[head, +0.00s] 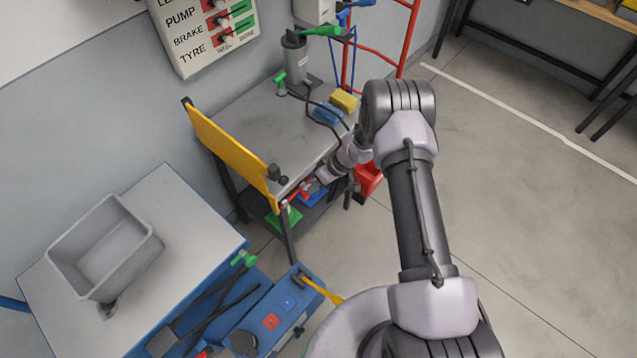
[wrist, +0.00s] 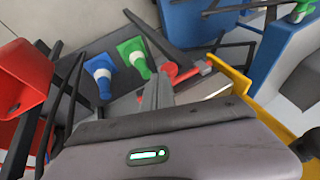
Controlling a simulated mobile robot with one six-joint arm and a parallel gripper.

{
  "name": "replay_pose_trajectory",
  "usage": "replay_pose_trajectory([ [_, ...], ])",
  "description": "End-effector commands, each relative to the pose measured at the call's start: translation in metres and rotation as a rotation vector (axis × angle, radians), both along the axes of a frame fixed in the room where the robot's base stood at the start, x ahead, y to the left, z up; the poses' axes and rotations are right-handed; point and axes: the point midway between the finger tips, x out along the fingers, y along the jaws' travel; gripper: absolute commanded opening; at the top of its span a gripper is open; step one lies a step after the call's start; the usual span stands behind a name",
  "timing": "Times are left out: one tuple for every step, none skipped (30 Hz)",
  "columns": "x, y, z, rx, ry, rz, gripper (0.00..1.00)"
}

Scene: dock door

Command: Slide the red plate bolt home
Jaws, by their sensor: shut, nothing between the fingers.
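A red bar with a rounded end (wrist: 186,76), which looks like the plate bolt, lies just beyond my fingertips in the wrist view. Its right end meets a small grey bracket near the yellow panel (wrist: 238,82). In the head view a small red part (head: 295,193) shows beside the lower right end of the yellow panel (head: 232,155). My gripper (wrist: 158,88) is shut and empty, pointing towards the red bar; I cannot tell if it touches. In the head view my gripper (head: 314,187) is at the front edge of the grey table, partly hidden by my wrist.
A red bin (head: 368,178) is right of my wrist. The grey table (head: 255,118) holds blue and yellow blocks. A grey tub (head: 105,247) stands on the left bench. Floor at right is clear.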

Motion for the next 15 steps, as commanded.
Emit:
replay_pose_trajectory([
  [0.0,0.0,0.0,0.0,0.0,0.0,0.0],
  [0.0,0.0,0.0,0.0,0.0,0.0,0.0],
  [0.0,0.0,0.0,0.0,0.0,0.0,0.0],
  [0.0,0.0,0.0,0.0,0.0,0.0,0.0],
  [0.0,0.0,0.0,0.0,0.0,0.001,0.0],
  [-0.002,0.002,0.0,0.001,0.0,0.001,0.0],
  [-0.004,0.005,-0.001,0.001,0.001,0.003,0.0],
  [-0.007,0.009,-0.002,0.001,0.0,0.003,0.0],
  [-0.012,0.013,-0.002,0.001,0.0,0.004,0.0],
  [-0.015,0.016,-0.002,0.001,0.0,0.003,0.0],
  [-0.018,0.019,-0.002,0.001,0.0,0.002,0.0],
  [-0.022,0.022,-0.002,0.001,0.001,0.003,0.0],
  [-0.023,0.024,-0.002,0.0,0.0,0.002,0.0],
  [-0.025,0.025,-0.001,0.0,0.0,0.002,0.0],
  [-0.026,0.026,-0.001,-0.001,0.001,0.003,0.0],
])
